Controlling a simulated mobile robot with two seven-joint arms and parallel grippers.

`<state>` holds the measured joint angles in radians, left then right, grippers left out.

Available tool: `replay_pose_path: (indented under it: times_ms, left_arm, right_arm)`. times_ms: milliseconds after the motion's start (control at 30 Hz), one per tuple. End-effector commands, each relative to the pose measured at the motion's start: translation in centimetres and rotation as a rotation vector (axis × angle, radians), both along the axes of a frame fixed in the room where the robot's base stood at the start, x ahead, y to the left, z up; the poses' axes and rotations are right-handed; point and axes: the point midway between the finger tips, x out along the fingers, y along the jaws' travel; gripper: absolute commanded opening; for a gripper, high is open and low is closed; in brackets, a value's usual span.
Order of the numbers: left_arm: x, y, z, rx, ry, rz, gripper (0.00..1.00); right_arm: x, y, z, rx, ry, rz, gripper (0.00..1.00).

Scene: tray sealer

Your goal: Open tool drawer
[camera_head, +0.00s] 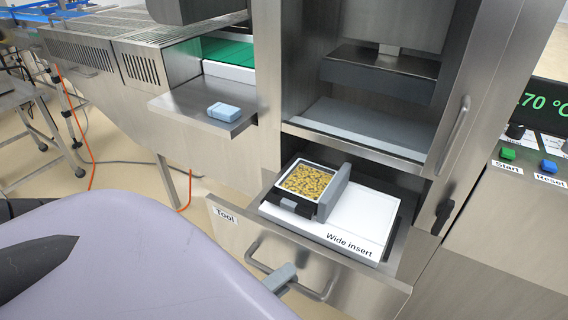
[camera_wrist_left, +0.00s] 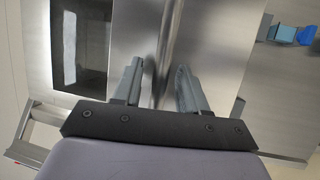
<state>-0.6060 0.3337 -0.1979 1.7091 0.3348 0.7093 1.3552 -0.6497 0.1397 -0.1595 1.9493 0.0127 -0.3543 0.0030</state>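The tool drawer (camera_head: 240,232), labelled "Tool", stands pulled out below the sealing chamber, its inside visible from above. Its bar handle (camera_head: 318,294) runs across the front. My left gripper (camera_head: 280,278) is at the handle, mostly hidden behind my own arm in the head view. In the left wrist view, the two fingers of my left gripper (camera_wrist_left: 158,88) are apart, with the handle bar (camera_wrist_left: 170,40) running between them. Gaps show beside the bar, so the gripper looks open around it. My right gripper is not in view.
In the drawer are a white plate marked "Wide insert" (camera_head: 370,215) and a dark-framed tray of yellow pieces (camera_head: 305,181). A blue block (camera_head: 224,112) lies on a side shelf (camera_head: 190,104). A control panel with a green Start button (camera_head: 507,154) stands at right.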

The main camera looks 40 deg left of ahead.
Motion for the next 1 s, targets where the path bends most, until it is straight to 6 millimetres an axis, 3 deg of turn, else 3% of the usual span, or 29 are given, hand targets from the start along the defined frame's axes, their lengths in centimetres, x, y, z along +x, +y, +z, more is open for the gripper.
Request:
replay_pose_path:
  times_ms: [267, 700, 1000]
  left_arm:
    - [-0.7, 0.1, -0.2, 0.0, 0.002, -0.001, 0.42]
    - [-6.4, 1.1, -1.3, 0.0, 0.002, -0.001, 0.42]
    - [-7.0, 1.1, -1.3, 0.0, 0.0, 0.0, 0.42]
  right_arm:
    - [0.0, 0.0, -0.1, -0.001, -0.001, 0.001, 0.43]
    - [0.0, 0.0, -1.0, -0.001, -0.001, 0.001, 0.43]
    - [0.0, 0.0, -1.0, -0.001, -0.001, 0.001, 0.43]
